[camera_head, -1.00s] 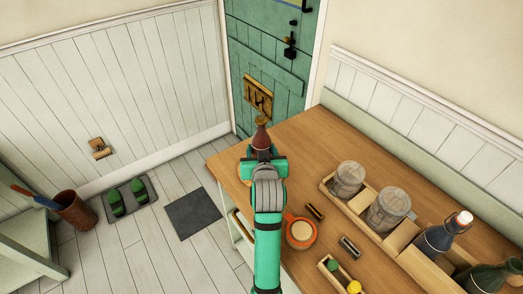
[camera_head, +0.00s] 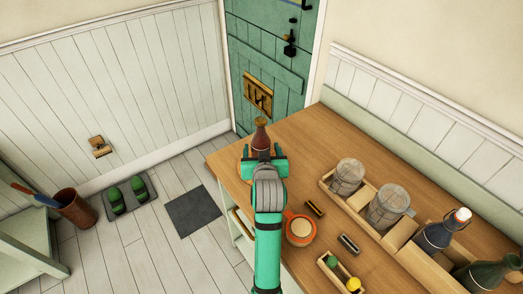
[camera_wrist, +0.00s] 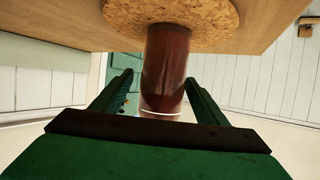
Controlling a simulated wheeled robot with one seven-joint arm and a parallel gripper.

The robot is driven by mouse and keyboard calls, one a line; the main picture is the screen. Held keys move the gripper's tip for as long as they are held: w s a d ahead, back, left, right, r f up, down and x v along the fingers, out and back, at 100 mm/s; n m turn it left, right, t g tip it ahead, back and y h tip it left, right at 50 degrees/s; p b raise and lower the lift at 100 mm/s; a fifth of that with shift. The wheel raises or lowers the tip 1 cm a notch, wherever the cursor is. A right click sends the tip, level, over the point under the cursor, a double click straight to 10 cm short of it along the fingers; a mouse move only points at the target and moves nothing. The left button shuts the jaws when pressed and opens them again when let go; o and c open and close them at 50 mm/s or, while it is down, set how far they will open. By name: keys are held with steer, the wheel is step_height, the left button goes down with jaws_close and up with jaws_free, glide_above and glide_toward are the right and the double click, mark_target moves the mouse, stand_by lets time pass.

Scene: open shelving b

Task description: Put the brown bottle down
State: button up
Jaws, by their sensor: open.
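The brown bottle (camera_head: 261,135) stands upright near the far end of the wooden counter (camera_head: 310,150). In the wrist view, which is upside down, the bottle (camera_wrist: 166,70) has its base on a round cork mat (camera_wrist: 215,25). My gripper (camera_head: 262,150) is open, with one finger on each side of the bottle and gaps visible between. Its fingers also show in the wrist view (camera_wrist: 158,80). My arm hides most of the mat in the head view.
An orange-rimmed cup (camera_head: 300,231), small dark items and a little box (camera_head: 341,275) lie right of my arm. The counter's back corner is clear.

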steer(key=v, duration=1.2)
steer(key=shift+a, duration=0.15)
steer(key=shift+f, duration=0.15)
